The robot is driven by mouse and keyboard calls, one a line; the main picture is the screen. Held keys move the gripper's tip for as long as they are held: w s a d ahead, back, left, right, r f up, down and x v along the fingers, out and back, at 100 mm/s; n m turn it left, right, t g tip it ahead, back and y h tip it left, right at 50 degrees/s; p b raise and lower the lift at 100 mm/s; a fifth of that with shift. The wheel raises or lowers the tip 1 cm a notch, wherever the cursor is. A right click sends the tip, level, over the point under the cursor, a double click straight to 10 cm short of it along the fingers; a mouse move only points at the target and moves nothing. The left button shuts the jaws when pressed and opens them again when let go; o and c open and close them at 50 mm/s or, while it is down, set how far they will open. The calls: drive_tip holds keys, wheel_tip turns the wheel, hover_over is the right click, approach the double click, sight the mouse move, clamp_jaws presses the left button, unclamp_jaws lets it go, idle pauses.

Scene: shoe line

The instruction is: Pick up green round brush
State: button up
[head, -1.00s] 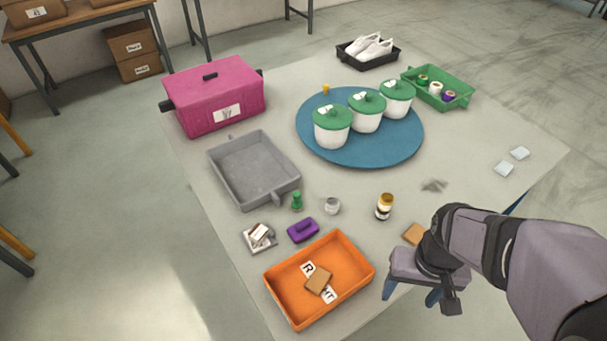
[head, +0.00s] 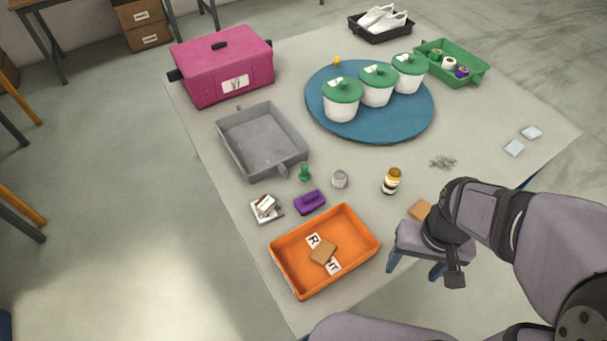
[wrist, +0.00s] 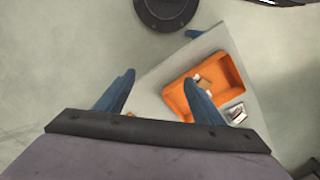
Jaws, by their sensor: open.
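The green round brush (head: 304,173) stands on the table near its front left part, just beside the grey tray's handle. It is small, with a knob on top. My gripper (head: 416,269) is open and empty over the table's front right edge, well to the right of the brush and lower in the picture. In the wrist view the two blue fingers of my gripper (wrist: 160,96) are spread apart with nothing between them. The brush cannot be made out in the wrist view.
Near the brush are a purple brush (head: 310,202), a small grey jar (head: 340,179), a brown bottle (head: 391,181) and the grey tray (head: 240,155). An orange tray (head: 285,279) lies between brush and front edge. White pots with green lids stand on a blue disc (head: 330,119).

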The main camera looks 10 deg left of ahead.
drive_tip(key=c, duration=0.5)
drive_tip(key=shift+c, duration=0.2)
